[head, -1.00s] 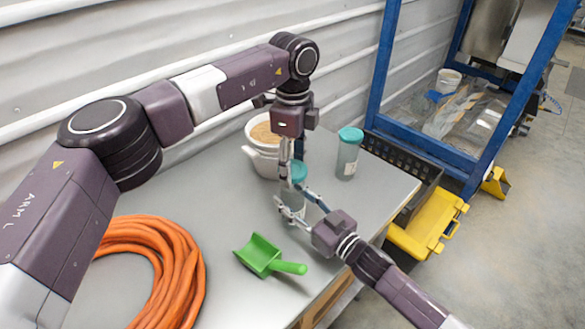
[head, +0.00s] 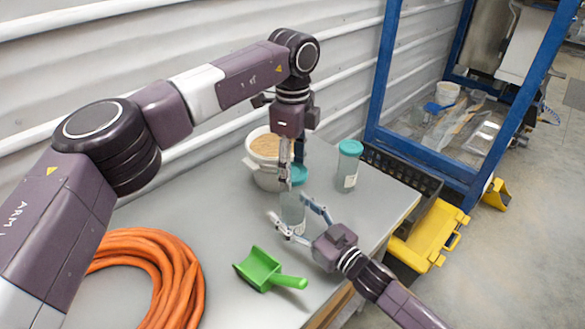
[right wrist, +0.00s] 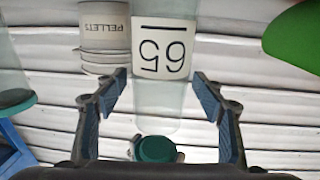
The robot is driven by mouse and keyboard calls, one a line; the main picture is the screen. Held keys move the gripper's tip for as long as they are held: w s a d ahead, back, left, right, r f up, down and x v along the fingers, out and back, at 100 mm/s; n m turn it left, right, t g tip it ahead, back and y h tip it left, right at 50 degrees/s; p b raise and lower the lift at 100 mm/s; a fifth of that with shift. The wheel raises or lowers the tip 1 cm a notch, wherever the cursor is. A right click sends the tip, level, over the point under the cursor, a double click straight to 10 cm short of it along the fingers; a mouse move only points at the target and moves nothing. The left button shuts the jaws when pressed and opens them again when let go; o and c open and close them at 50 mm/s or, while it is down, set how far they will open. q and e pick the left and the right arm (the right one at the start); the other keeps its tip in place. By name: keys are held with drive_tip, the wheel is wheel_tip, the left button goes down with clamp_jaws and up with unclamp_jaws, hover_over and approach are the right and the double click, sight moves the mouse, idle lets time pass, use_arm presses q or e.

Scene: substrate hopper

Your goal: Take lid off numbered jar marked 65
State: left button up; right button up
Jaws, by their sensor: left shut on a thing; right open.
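The jar marked 65 (head: 292,212) stands upright on the table, clear and with its top uncovered in the head view. Its label 65 (right wrist: 163,49) shows upside down in the right wrist view. My left gripper (head: 287,178) points down above the jar and is shut on the teal lid (head: 299,175), held apart from the jar. The lid also shows in the right wrist view (right wrist: 156,149). My right gripper (head: 293,222) is open, low at the jar, with a finger to either side of it.
A second jar (head: 348,170) with a teal lid stands to the right. A pellet bucket (head: 266,178) stands behind. A green scoop (head: 259,268) and an orange hose coil (head: 165,270) lie in front. A black crate (head: 415,182) and yellow case (head: 432,235) are beyond the table's right edge.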

drive_tip(key=v, duration=1.1)
drive_tip(key=shift+s+d, duration=0.25)
drive_tip(key=shift+d, duration=0.05)
